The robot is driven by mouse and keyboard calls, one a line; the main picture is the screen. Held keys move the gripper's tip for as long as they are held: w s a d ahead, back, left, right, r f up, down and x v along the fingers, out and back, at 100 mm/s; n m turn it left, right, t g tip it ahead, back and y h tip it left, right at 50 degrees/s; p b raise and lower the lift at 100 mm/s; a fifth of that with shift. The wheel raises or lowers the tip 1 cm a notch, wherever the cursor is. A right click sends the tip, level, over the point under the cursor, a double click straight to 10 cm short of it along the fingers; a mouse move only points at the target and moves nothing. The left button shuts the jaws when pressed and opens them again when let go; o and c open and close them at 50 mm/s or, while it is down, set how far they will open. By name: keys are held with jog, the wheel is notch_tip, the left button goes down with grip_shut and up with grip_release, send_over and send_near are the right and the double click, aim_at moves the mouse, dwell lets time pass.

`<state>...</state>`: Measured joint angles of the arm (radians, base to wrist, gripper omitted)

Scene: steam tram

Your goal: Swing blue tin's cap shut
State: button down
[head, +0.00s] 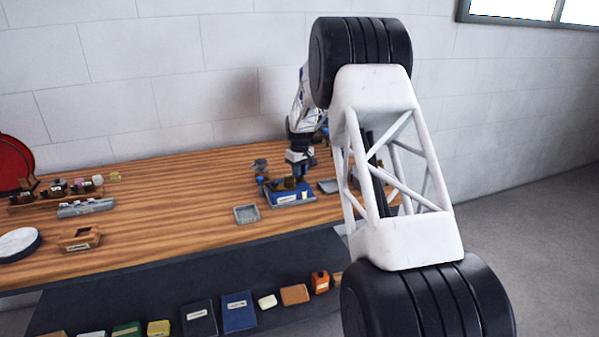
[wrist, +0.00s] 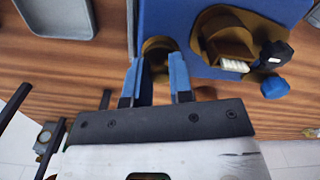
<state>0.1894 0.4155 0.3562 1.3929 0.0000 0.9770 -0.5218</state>
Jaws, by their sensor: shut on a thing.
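The blue tin (head: 291,198) stands on the wooden bench, with a pale label on its front and brown parts on top. In the wrist view a blue body (wrist: 170,15), which looks like this tin, fills the top. My gripper (head: 298,175) reaches down to it from above. In the wrist view my gripper (wrist: 159,65) has its two blue fingers either side of a small round brown piece (wrist: 158,46) at the blue body's near edge. The fingers appear closed on that piece. I cannot tell whether it belongs to the cap, or how far the cap stands open.
A grey tray (head: 247,214) sits left of the tin. A brown box (head: 80,239) is farther left. Bench between is clear.

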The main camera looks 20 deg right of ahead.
jog(key=c, duration=1)
grip_release()
jog(key=shift+r, duration=0.15)
jog(key=shift+r, duration=3.8)
